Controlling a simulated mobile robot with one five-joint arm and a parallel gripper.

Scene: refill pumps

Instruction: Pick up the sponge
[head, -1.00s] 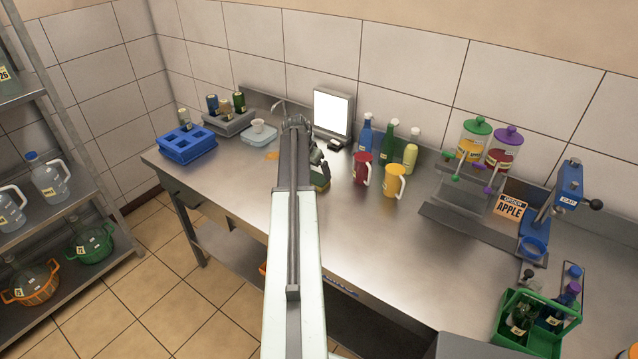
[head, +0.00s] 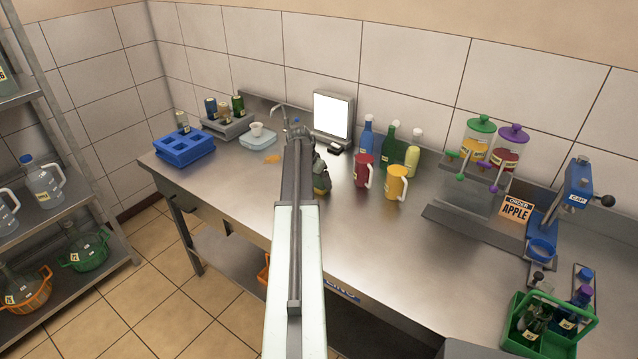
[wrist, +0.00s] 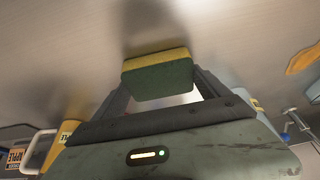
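The sponge, yellow on one side and dark green on the other, sits between the two fingers of my gripper (wrist: 158,88) in the wrist view. Both fingertips appear to press on the sponge's (wrist: 158,78) short sides. In the head view my gripper (head: 321,181) is at the middle of the steel table, right of my arm. Only a small yellow strip of the sponge (head: 321,191) shows there under the fingers. Whether the sponge still touches the table is hard to tell.
A red mug (head: 362,168) and a yellow mug (head: 396,183) stand to the right, with several bottles behind. A screen (head: 332,114) stands behind the gripper. An orange spill (head: 271,158) and a blue rack (head: 183,148) are to the left. The table front is clear.

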